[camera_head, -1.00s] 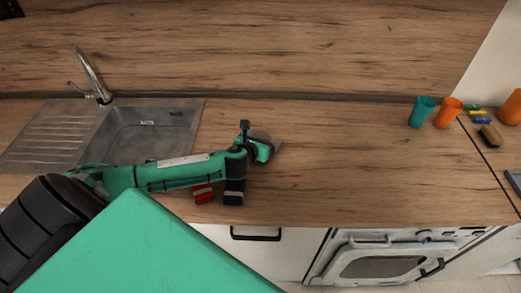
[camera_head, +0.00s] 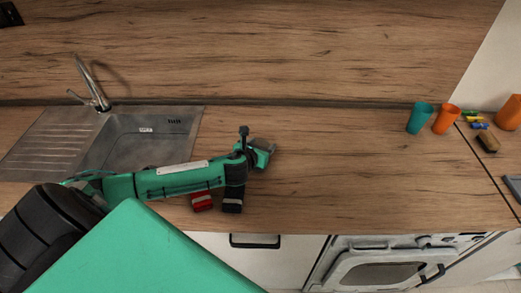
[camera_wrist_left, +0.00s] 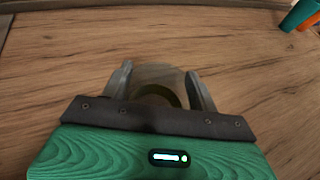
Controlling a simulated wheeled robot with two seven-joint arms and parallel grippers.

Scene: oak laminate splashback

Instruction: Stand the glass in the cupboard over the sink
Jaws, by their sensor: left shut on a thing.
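The glass (camera_wrist_left: 158,74) is clear and see-through. In the left wrist view it sits between the two grey fingers of my left gripper (camera_wrist_left: 160,92), which is shut on it. A darker ring shows through the glass. In the head view my left gripper (camera_head: 267,149) is over the worktop right of the sink (camera_head: 146,148). The glass is hard to make out there, and I cannot tell whether it touches the worktop. The cupboard over the sink is not in view. My right gripper is not in view.
The tap (camera_head: 92,84) rises behind the sink. The middle of the worktop (camera_head: 340,160) is clear.

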